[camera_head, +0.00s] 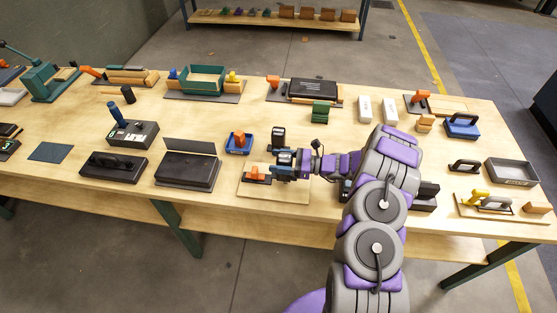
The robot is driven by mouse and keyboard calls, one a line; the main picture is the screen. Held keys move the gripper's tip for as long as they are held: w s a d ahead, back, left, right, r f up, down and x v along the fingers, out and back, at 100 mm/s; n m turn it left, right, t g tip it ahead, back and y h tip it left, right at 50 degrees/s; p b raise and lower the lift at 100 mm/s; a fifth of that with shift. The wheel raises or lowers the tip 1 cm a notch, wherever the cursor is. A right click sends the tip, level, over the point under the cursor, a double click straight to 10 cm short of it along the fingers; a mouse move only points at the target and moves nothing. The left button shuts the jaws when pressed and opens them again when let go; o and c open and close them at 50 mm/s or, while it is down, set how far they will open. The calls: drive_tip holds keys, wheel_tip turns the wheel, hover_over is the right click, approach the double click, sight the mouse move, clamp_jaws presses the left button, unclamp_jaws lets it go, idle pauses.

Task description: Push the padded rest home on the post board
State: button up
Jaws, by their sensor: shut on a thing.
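The post board, a pale wooden board (286,194), lies flat near the front edge of the table, left of my arm. A small dark piece with an orange top (257,174) is over its left half; I take it to be the padded rest. My gripper (274,171) is over the board, pointing left, with its jaws shut at the right end of this piece. The jaws hide that end and any posts there. I cannot tell whether the rest is seated flat on the board or slightly above it.
A blue tray with an orange block (238,143) stands just behind the board. A black flat box (188,171) is to the left. A green block (320,111) and white boxes (365,108) stand behind. Dark blocks (425,196) lie right of my arm.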

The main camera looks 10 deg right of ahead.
drive_tip(key=shift+a, duration=0.25)
drive_tip(key=shift+a+r, duration=0.15)
drive_tip(key=shift+r, duration=0.05)
drive_tip(key=shift+d, duration=0.75)
idle(1.2)
drive_tip(key=shift+f+b, duration=0.8)
drive_tip(key=shift+f, duration=1.45)
drive_tip(key=o, duration=1.3)
drive_tip(key=shift+c, duration=0.2)
